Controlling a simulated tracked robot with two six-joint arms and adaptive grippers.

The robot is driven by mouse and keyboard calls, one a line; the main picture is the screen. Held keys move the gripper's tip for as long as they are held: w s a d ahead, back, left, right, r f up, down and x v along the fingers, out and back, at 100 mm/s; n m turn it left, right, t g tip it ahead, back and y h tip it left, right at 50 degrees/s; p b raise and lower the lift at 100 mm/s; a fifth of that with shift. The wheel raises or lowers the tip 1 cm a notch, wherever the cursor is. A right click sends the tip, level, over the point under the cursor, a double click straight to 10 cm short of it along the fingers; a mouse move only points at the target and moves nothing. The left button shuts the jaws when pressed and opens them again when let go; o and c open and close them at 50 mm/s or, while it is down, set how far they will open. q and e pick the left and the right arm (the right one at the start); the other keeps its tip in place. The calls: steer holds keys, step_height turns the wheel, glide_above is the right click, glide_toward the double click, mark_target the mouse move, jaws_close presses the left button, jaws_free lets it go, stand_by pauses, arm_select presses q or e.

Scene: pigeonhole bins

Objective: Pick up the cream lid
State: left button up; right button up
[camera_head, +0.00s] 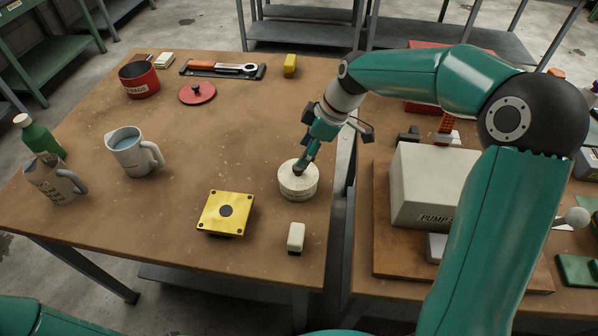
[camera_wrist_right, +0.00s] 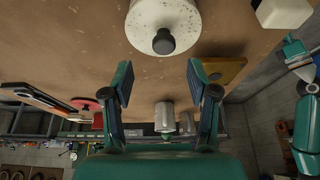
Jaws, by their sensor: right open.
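The cream lid (camera_head: 292,187) sits on top of a round cream pot (camera_head: 299,194) near the right edge of the brown table. In the right wrist view the lid (camera_wrist_right: 181,20) shows as a pale disc with a dark round knob (camera_wrist_right: 163,41). My right gripper (camera_head: 303,160) is over the lid in the head view and partly covers it. In the wrist view its two fingers (camera_wrist_right: 159,80) are apart, with nothing between them, and the knob lies ahead of them. I cannot tell whether a fingertip touches the lid.
A yellow box with a dark round top spot (camera_head: 226,213) and a small white block (camera_head: 296,237) are near the pot. The table's middle is clear.

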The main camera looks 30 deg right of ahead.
mark_target(298, 172)
steer(key=x, duration=0.1)
steer(key=p+x, duration=0.1)
steer(key=x, duration=0.1)
steer(key=s+x, duration=0.1)
steer(key=x, duration=0.1)
steer(key=shift+d+f, duration=0.15)
steer(key=shift+f, duration=0.1)
steer(key=shift+w+f, duration=0.2)
steer(key=shift+f, duration=0.1)
steer(key=shift+c, duration=0.2)
steer(key=shift+s, duration=0.15)
jaws_close()
